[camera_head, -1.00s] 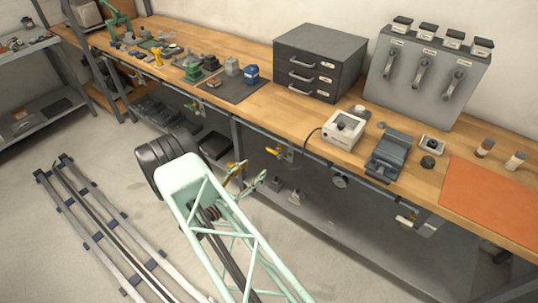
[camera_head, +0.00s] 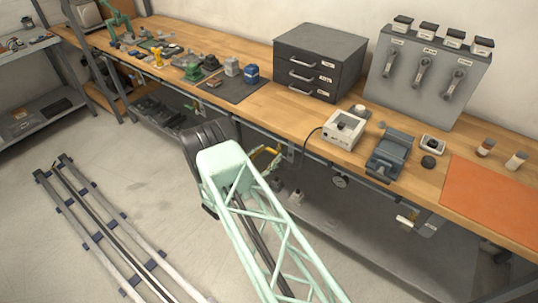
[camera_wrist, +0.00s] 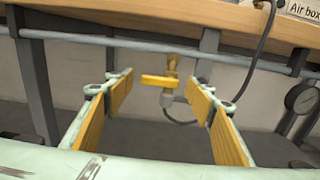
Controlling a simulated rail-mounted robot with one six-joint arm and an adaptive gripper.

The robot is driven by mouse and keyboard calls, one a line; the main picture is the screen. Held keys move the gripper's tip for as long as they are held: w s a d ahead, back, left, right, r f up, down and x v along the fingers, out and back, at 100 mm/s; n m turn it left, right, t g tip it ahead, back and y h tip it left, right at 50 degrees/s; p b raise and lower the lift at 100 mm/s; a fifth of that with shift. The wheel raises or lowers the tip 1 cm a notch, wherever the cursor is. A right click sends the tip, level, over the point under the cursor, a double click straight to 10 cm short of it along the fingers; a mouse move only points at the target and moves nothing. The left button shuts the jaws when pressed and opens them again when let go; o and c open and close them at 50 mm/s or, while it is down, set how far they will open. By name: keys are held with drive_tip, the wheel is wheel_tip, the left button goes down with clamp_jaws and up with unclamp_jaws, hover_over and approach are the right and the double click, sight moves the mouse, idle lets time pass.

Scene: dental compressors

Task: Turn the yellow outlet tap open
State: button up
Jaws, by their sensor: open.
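The yellow outlet tap (camera_wrist: 160,81) is in the middle of the wrist view, below the pipe under the bench edge. My gripper (camera_wrist: 161,86) is open, with a yellow-padded finger on each side of the tap. The lever shows between the fingers with gaps on both sides; I see no contact. In the head view, my arm largely hides the gripper under the bench's front edge, and the yellow parts there are too small to tell apart.
A pipe (camera_wrist: 90,38) runs along the bench front above the tap. A dark hose (camera_wrist: 264,45) hangs at right, and a round gauge (camera_wrist: 301,97) is further right. The air box (camera_head: 344,130) stands on the wooden bench. Floor beside the rails (camera_head: 110,235) is clear.

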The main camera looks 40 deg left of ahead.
drive_tip(key=shift+w, duration=0.45)
drive_tip(key=shift+c, duration=0.4)
drive_tip(key=c, duration=0.8)
drive_tip(key=shift+o, duration=0.2)
